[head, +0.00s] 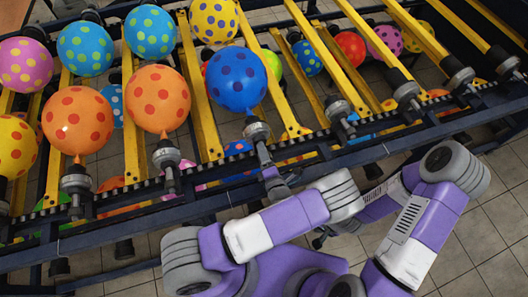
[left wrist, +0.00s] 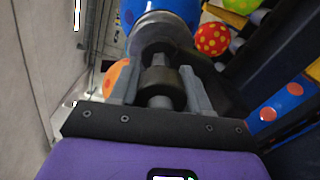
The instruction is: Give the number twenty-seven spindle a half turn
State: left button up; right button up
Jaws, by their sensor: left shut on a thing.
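A blue balloon with dark dots (head: 236,78) sits on a spindle (head: 257,131) at the conveyor's near edge. My left gripper (head: 268,170) is at the near end of this spindle. In the left wrist view, its two grey fingers (left wrist: 160,92) are shut on the spindle's dark stem (left wrist: 158,62), one on each side. The blue balloon (left wrist: 160,12) shows beyond it, cut off by the top edge. No number is readable on any spindle, so I cannot tell which is twenty-seven.
Orange dotted balloons (head: 157,99) stand on neighbouring spindles to the left. Empty spindles (head: 342,108) line the rail to the right. Yellow bars (head: 200,85) cross the conveyor. The dark frame rail (head: 400,140) runs close by my arms. Tiled floor (head: 500,235) lies in front.

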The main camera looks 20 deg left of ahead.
dwell(0.3)
pick_arm(q)
jog(key=o, duration=1)
jog(key=shift+o, duration=0.2)
jog(key=v, duration=0.7)
jog(key=shift+s+d, duration=0.15)
jog(key=shift+s, duration=0.1)
jog(key=shift+s+f, duration=0.1)
